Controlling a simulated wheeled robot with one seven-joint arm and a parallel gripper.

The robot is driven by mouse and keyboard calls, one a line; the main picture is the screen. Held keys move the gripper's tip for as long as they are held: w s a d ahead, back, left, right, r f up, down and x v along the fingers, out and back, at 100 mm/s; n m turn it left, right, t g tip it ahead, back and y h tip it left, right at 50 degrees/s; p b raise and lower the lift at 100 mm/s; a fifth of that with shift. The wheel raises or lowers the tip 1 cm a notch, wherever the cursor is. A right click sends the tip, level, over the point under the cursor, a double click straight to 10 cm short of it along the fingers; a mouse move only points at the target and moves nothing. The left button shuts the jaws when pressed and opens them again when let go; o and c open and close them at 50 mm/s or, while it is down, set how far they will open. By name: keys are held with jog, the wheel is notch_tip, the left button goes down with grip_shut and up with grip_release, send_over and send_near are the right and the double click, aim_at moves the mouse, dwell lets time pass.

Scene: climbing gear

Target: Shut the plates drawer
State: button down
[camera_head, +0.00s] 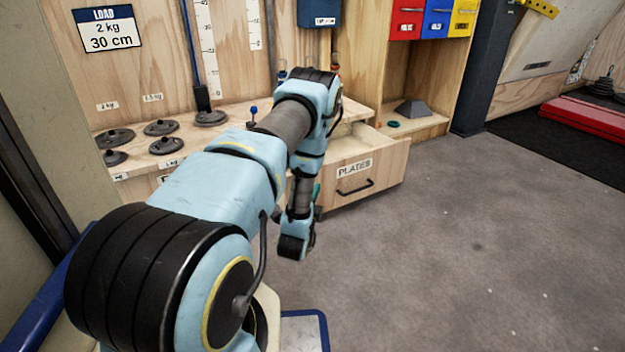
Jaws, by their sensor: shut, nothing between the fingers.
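The plates drawer (385,175) is a light wooden drawer with a "PLATES" label and a dark bar handle (355,187) on its front. It stands open, pulled out from under the wooden bench, with part of its inside showing behind the front panel. My arm comes from the lower left, bends above the bench and hangs down in front of the drawer's left end. My wrist is low, left of the handle. The fingers of my gripper are hidden by my own arm, and I cannot see whether anything touches the drawer.
The bench top (235,130) carries several dark weight plates (162,127). Red, blue and yellow bins (437,18) hang at the upper right above a shelf with a grey wedge (412,109). A dark post (482,70) stands right of it. The grey floor (470,250) in front is clear.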

jog(key=w+b, duration=0.3)
jog(key=w, duration=0.6)
jog(key=shift+d+b, duration=0.15)
jog(key=shift+b, duration=0.15)
jog(key=shift+w, duration=0.1)
